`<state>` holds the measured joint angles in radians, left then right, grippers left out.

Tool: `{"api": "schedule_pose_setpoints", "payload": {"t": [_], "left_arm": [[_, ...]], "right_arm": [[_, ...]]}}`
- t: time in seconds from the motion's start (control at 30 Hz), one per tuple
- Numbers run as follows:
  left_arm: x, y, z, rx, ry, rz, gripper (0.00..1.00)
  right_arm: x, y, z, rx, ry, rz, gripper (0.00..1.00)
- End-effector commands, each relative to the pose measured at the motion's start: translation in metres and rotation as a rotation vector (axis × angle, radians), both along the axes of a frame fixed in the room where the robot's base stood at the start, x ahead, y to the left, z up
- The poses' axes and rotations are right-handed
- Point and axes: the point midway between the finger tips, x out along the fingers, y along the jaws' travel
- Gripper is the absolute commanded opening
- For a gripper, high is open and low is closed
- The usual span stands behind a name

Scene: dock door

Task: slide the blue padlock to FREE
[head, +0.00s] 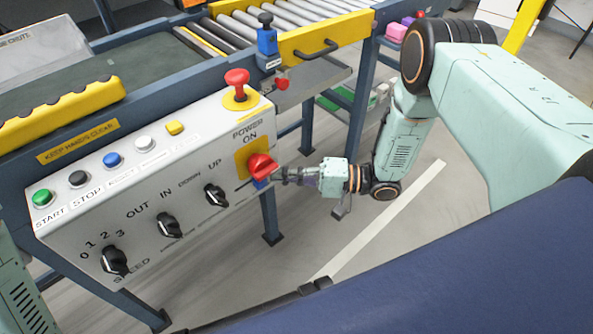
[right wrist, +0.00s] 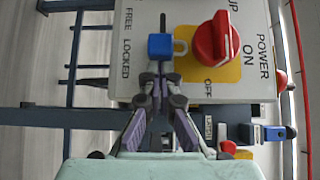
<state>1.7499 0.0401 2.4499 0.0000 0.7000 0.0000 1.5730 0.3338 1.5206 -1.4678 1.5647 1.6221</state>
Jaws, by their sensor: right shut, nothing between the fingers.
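The blue padlock (right wrist: 160,44) sits on the panel's edge in the right wrist view, on a dark upright slot or rail. Its body is beside the LOCKED end of the printed FREE and LOCKED labels, and its grey shackle points toward the red POWER switch (right wrist: 212,40). In the head view the padlock (head: 260,184) is partly hidden behind the red switch (head: 262,166) and my fingers. My right gripper (right wrist: 160,70) is shut and empty, its tips just below the padlock; contact cannot be told. It also shows in the head view (head: 280,175). My left gripper is out of view.
The white control panel (head: 150,190) carries buttons, black knobs and a red emergency stop (head: 237,80). A roller conveyor (head: 270,18) with a yellow side rail stands behind. A blue table leg (head: 270,218) is below the panel.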

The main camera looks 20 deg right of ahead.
Motion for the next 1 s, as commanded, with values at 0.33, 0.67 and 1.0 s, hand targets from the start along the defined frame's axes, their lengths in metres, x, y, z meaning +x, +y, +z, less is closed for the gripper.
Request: {"api": "schedule_pose_setpoints", "payload": {"t": [0.33, 0.67, 1.0], "left_arm": [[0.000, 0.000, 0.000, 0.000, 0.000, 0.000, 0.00], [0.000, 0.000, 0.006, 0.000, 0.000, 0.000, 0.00], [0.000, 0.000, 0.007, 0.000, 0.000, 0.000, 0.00]], "right_arm": [[-0.002, 0.004, 0.000, 0.000, 0.000, 0.000, 0.00], [-0.014, 0.038, 0.001, 0.003, 0.002, 0.005, 0.00], [-0.019, 0.050, 0.000, 0.000, 0.001, 0.003, 0.00]]}}
